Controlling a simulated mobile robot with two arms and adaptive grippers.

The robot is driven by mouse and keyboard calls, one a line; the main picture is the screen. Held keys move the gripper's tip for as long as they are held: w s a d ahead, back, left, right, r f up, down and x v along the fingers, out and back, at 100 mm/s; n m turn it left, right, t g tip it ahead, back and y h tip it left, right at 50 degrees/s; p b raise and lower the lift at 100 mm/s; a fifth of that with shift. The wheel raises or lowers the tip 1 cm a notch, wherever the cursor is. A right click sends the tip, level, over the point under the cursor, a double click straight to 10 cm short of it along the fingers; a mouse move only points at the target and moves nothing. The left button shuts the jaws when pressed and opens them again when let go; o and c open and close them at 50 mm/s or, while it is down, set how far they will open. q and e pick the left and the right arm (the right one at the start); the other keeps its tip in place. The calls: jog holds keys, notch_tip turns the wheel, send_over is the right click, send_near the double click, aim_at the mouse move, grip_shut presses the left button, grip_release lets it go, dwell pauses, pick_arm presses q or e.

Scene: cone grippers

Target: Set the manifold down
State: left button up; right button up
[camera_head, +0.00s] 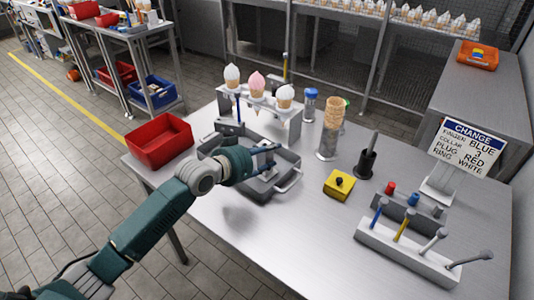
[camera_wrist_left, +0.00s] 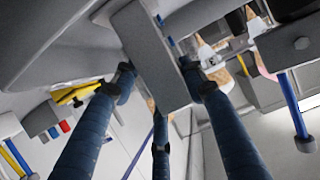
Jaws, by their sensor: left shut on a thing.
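My left gripper (camera_head: 264,161) is over the grey tray (camera_head: 291,158) on the steel table. In the left wrist view, its blue fingers (camera_wrist_left: 158,78) are closed around a grey block-like part, which I take as the manifold (camera_wrist_left: 146,40). In the head view the gripper mostly hides the manifold; a small light grey part (camera_head: 268,174) shows by the fingers. I cannot tell whether it touches the tray. My right gripper is in neither view.
A rack with ice-cream cones (camera_head: 257,97) stands behind the tray. A red bin (camera_head: 160,141) is left. A cone stack (camera_head: 333,112), a dark post (camera_head: 367,160), a yellow block (camera_head: 339,184), a tool holder (camera_head: 400,250) and a sign (camera_head: 466,148) are right. The front table is clear.

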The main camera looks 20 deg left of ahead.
pick_arm(q)
jog(key=o, duration=1.3)
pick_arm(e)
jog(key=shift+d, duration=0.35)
pick_arm(q)
jog(key=shift+r, duration=0.1)
jog(key=v, duration=1.2)
jog(key=shift+b, duration=0.3)
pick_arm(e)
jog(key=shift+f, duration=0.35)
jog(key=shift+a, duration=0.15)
